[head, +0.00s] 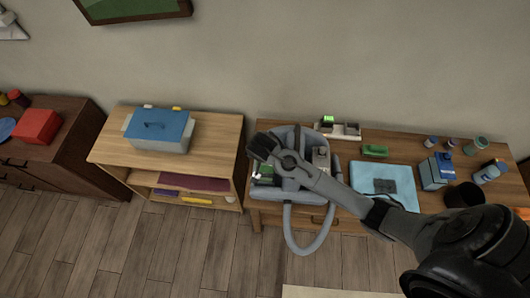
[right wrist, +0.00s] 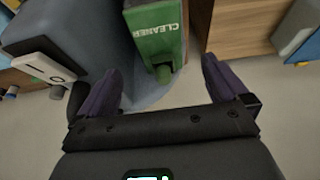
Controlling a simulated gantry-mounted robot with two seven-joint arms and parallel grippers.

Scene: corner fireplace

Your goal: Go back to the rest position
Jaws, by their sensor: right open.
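My right arm comes in from the right of the head view and reaches over the grey-blue carrier with a hanging strap (head: 305,236) on the wooden desk. My right gripper (head: 262,147) is above the left part of this carrier. In the right wrist view its dark fingers (right wrist: 160,88) are spread wide with nothing gripped. A green container marked CLEANER (right wrist: 157,30) lies beyond the fingertips, in line with the gap. It seems to be the green item (head: 264,172) inside the carrier in the head view. My left gripper is not in view.
A blue-lidded box (head: 160,127) stands on the low shelf unit left of the desk. A light blue case (head: 388,180), blue box (head: 436,170) and dark cup (head: 464,194) lie under or near my right arm. The floor (head: 150,250) in front is clear.

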